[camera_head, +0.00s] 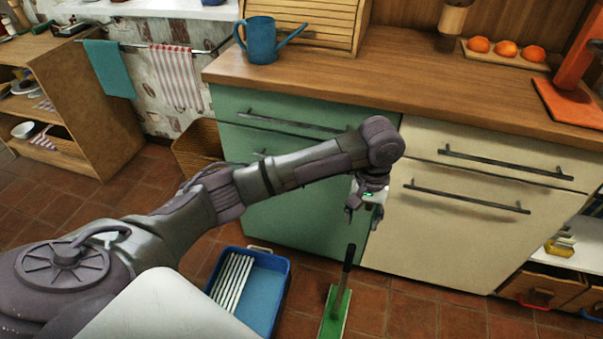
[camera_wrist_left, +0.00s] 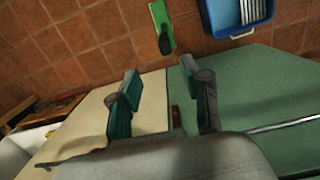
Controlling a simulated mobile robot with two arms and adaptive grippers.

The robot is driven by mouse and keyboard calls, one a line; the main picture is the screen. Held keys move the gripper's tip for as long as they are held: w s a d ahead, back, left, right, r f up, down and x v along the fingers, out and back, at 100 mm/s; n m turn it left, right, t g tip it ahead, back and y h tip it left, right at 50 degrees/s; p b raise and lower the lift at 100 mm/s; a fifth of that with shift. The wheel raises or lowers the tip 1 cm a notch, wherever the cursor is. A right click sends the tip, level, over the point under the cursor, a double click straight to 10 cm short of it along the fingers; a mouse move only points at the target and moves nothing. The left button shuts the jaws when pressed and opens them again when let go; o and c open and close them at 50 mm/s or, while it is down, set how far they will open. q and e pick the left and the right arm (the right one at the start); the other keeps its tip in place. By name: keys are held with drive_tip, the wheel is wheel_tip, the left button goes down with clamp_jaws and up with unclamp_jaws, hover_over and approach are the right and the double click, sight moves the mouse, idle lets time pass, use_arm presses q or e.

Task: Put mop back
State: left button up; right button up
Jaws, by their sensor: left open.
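The mop (camera_head: 336,305) has a flat green head on the tiled floor and a dark handle that stands up from it. In the left wrist view the mop (camera_wrist_left: 161,22) is at the top, beyond my fingertips. My left gripper (camera_head: 362,218) is open and empty, pointing down above and a little behind the mop's handle, near the cabinet fronts. Its two fingers (camera_wrist_left: 160,84) are spread apart in the left wrist view and touch nothing visible. A blue tub (camera_head: 283,290) with a white ribbed insert stands on the floor left of the mop. My right gripper is not in view.
Green cabinet doors (camera_head: 285,208) and cream drawers (camera_head: 455,235) with protruding dark handles stand close behind my left gripper. A wooden counter (camera_head: 375,82) is above them, with a blue watering can (camera_head: 262,42). Tiled floor right of the mop is clear.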

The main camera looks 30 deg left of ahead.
use_arm(q)
drive_tip(key=s+d+f+m+t+h, duration=0.1)
drive_tip(key=s+d+f+m, duration=0.15)
drive_tip(key=s+f, duration=0.35)
drive_tip(key=s+d+f+m+t+h, duration=0.1)
drive_tip(key=s+d+f+h, duration=0.15)
drive_tip(key=f, duration=0.65)
drive_tip(key=s+a+f+y, duration=0.1)
drive_tip(key=s+a+f, duration=0.1)
drive_tip(key=s, duration=0.3)
drive_tip(key=s+a+f+m+t+y, duration=0.1)
drive_tip(key=s+a+f, duration=0.2)
drive_tip(key=s+a, duration=0.2)
drive_tip(key=s+a+f+y, duration=0.1)
drive_tip(key=s+a+f, duration=0.2)
drive_tip(key=s, duration=0.2)
drive_tip(key=shift+s+a+t, duration=0.3)
drive_tip(key=shift+s+a, duration=0.05)
drive_tip(key=shift+s, duration=0.05)
drive_tip(key=shift+f+m+y, duration=0.1)
drive_tip(key=shift+m+y, duration=0.15)
